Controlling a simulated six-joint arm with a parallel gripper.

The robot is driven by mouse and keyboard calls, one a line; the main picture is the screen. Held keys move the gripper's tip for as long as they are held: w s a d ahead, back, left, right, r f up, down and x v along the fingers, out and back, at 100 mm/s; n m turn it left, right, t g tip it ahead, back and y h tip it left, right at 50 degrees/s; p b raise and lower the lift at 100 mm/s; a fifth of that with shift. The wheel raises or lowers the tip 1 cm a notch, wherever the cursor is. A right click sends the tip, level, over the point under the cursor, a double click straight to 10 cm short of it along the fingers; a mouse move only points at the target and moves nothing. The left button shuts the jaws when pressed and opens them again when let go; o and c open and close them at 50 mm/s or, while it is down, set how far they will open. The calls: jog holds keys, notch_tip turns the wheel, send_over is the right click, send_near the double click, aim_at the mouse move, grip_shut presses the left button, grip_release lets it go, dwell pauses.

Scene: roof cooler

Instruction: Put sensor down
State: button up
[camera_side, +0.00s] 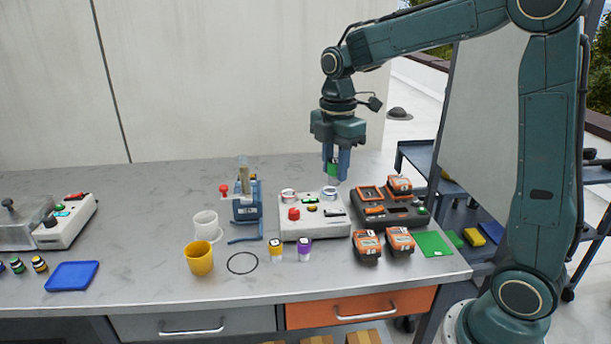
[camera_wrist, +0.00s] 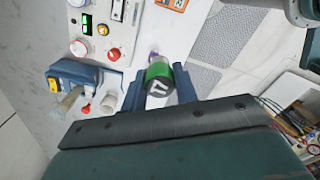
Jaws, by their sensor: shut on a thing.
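My gripper (camera_wrist: 157,95) is shut on a small green cylinder (camera_wrist: 158,75) with a dark end face bearing a white mark. In the side view the green cylinder (camera_side: 333,169) is upright between the fingers, above the white instrument box (camera_side: 314,229). A clear round piece (camera_side: 329,192) is just below it on the back of that box; I cannot tell whether they touch. Several orange and black handheld units, one of them here (camera_side: 367,243), are on the right, some on a dark dock (camera_side: 396,219). I cannot tell which thing the task calls the sensor.
A blue stand (camera_side: 246,209) is left of the box. A white cup (camera_side: 206,224), yellow cup (camera_side: 199,260), black ring (camera_side: 242,263), yellow vial (camera_side: 277,254) and purple vial (camera_side: 305,253) are in front. A green mat (camera_side: 432,243) is right.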

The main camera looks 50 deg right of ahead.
dwell(0.4)
jog(key=w+d+r, duration=0.2)
jog(key=w+d, duration=0.1)
jog(key=w, duration=0.6)
jog(key=w+d+r, duration=0.3)
jog(key=w+d, duration=0.1)
jog(key=w, duration=0.6)
jog(key=shift+d+r+n, duration=0.15)
jog(key=shift+r+n, duration=0.15)
jog(key=shift+w, duration=0.1)
jog(key=shift+f, duration=0.15)
notch_tip(320, 180, down, 20)
jog(key=shift+r, duration=0.15)
dwell(0.7)
jog(key=shift+f, duration=0.75)
